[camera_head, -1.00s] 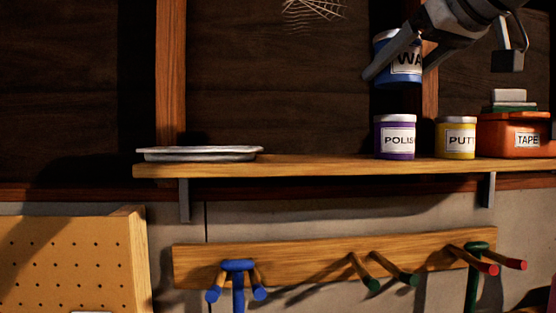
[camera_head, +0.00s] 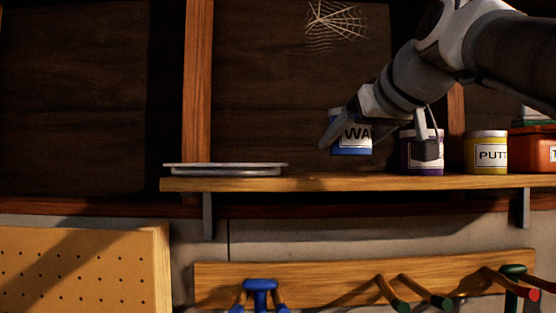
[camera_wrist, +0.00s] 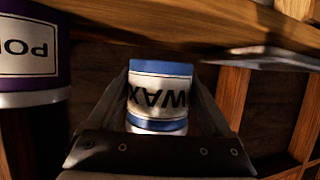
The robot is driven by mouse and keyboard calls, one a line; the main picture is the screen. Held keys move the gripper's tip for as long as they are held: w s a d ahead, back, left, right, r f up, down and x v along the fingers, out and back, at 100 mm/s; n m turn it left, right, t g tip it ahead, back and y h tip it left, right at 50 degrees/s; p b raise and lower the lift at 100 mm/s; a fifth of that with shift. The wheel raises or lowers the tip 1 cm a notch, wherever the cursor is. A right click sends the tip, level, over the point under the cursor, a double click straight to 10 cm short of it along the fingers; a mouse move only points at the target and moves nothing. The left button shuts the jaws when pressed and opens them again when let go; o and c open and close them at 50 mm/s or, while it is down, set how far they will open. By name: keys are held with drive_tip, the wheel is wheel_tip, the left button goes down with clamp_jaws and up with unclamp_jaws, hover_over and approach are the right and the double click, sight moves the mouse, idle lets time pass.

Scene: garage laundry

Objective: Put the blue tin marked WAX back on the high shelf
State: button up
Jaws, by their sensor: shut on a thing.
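The blue tin marked WAX (camera_head: 352,134), with a white label, is held upright by my gripper (camera_head: 346,142), its base a little above the high shelf (camera_head: 300,183). It is left of the purple tin marked POLISH (camera_head: 408,160), over bare shelf. The wrist view is upside down; there the WAX tin (camera_wrist: 160,72) sits between both fingers of my gripper (camera_wrist: 161,88), and the shelf (camera_wrist: 150,22) crosses the top. The POLISH tin (camera_wrist: 30,85) stands at the left there, apart from the WAX tin.
A flat metal tray (camera_head: 225,170) lies on the shelf's left part, with free shelf between it and the POLISH tin. A yellow tin marked PUTT (camera_head: 486,150) and an orange box (camera_head: 530,145) stand at the right. A peg rail (camera_head: 330,283) hangs below.

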drive_tip(key=shift+f, duration=1.5)
drive_tip(key=shift+f+b, duration=0.2)
drive_tip(key=shift+b, duration=0.1)
drive_tip(key=o, duration=1.4)
drive_tip(key=shift+r, duration=0.1)
